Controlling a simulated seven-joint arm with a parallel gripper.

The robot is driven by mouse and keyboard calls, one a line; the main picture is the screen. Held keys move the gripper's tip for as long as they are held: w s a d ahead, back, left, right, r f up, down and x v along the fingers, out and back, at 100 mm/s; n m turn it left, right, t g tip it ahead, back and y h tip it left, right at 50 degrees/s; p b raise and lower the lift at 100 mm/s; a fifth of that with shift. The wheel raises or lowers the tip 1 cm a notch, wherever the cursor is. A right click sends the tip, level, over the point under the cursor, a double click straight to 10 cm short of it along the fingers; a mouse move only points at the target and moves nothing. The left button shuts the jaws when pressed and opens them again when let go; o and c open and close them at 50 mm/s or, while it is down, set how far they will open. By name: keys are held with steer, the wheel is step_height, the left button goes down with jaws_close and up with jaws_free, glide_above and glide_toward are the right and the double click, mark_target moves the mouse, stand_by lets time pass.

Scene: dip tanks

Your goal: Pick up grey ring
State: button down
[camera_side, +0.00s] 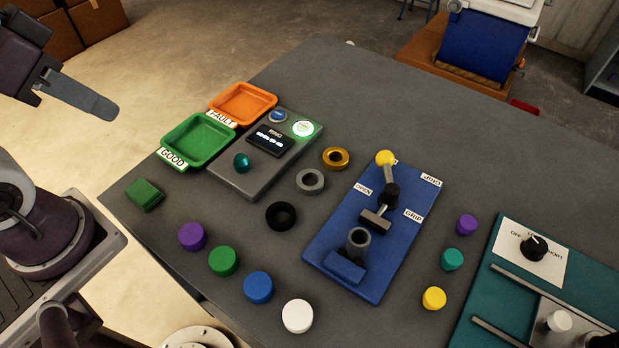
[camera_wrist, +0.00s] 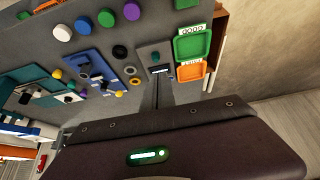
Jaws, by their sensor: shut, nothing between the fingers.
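The grey ring (camera_side: 301,178) lies flat on the dark grey table, between a black ring (camera_side: 270,214) and a gold ring (camera_side: 345,153). It also shows small in the wrist view (camera_wrist: 126,69). My gripper (camera_side: 110,108) is at the upper left of the side view, well apart from the ring. Its fingers are together with nothing between them; they also show in the wrist view (camera_wrist: 157,80).
A grey panel (camera_side: 225,174) with a lit green button stands left of the ring, and a blue clamp board (camera_side: 330,225) stands right. Green (camera_side: 171,147) and orange (camera_side: 214,105) trays are behind left. Several coloured caps stand along the front.

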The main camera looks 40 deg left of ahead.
stand_by(0.3)
steer(key=c, duration=0.6)
jaws_free()
steer(key=shift+o, duration=0.2)
steer(key=m+g, duration=0.5)
steer(key=m, duration=0.5)
glide_above(310, 185)
steer(key=a, duration=0.1)
step_height(310, 185, down, 17)
steer(key=shift+g, duration=0.3)
steer(key=f, duration=0.6)
steer(key=d+f, duration=0.1)
steer(key=f, duration=0.2)
steer(key=shift+f, duration=0.35)
